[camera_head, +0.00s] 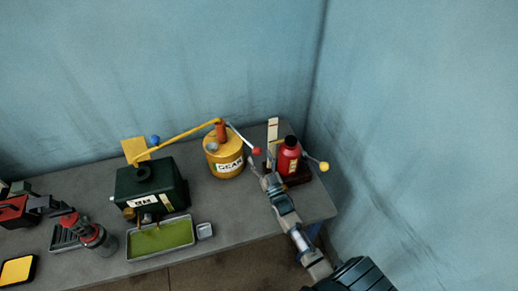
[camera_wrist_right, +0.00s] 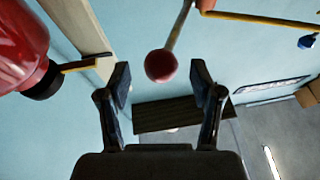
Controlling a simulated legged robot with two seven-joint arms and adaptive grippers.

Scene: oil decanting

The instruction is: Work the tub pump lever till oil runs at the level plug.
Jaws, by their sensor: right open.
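The yellow tub marked GEAR (camera_head: 226,160) stands on the bench. Its pale pump lever slants down right to a red knob (camera_head: 257,151). My right gripper (camera_head: 264,176) is open and empty, just in front of the knob. In the right wrist view the knob (camera_wrist_right: 160,66) hangs between and beyond the fingertips (camera_wrist_right: 160,82), with no visible contact. A yellow pipe (camera_head: 180,136) runs from the tub's top to the dark green gear housing (camera_head: 150,187). Small brassy fittings (camera_head: 147,217) show low on its front; whether oil runs there is too small to tell. My left gripper is out of view.
A red bottle with a black cap (camera_head: 288,155) stands right of my gripper, near a yellow-knobbed rod (camera_head: 323,166). A metal tray with a green surface inside (camera_head: 190,250) lies before the housing. Several tools crowd the left. Walls close the back and right.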

